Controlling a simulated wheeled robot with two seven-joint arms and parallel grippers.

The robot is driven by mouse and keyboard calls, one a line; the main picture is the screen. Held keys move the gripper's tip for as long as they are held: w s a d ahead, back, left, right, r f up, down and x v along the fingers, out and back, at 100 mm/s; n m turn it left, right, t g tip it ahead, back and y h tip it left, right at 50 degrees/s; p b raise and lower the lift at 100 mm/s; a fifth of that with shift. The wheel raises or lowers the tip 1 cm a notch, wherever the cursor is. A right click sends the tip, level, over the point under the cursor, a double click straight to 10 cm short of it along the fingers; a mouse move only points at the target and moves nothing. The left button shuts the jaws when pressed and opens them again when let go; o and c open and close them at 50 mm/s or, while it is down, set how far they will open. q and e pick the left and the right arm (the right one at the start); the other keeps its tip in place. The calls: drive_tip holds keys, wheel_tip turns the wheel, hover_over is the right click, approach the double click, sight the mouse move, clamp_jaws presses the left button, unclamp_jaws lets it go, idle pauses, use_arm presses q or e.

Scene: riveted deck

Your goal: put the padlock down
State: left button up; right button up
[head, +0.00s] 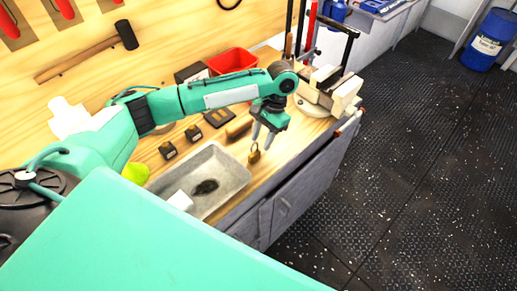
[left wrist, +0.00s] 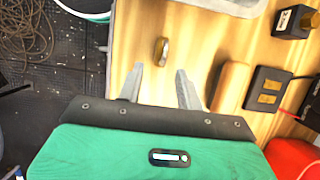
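The brass padlock (head: 254,153) is near the front edge of the wooden workbench, just below my left gripper (head: 262,140). In the left wrist view the padlock (left wrist: 161,50) shows narrow, against the bench top, a little beyond the fingertips. My left gripper (left wrist: 161,77) is open, with a clear gap between its two grey fingers. Neither finger appears to touch the padlock. It appears to rest on the bench, though its underside is hard to see. My right gripper is not in view.
A grey tray (head: 237,178) lies left of the padlock. A wooden handle-like piece (head: 238,128) and small black blocks (head: 218,117) lie behind it. A red bin (head: 232,60) and a vise (head: 345,95) stand farther back. The bench edge is close in front.

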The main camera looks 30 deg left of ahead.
use_arm(q)
drive_tip(key=v, duration=0.6)
drive_tip(key=shift+w+r, duration=0.2)
drive_tip(key=shift+r, duration=0.2)
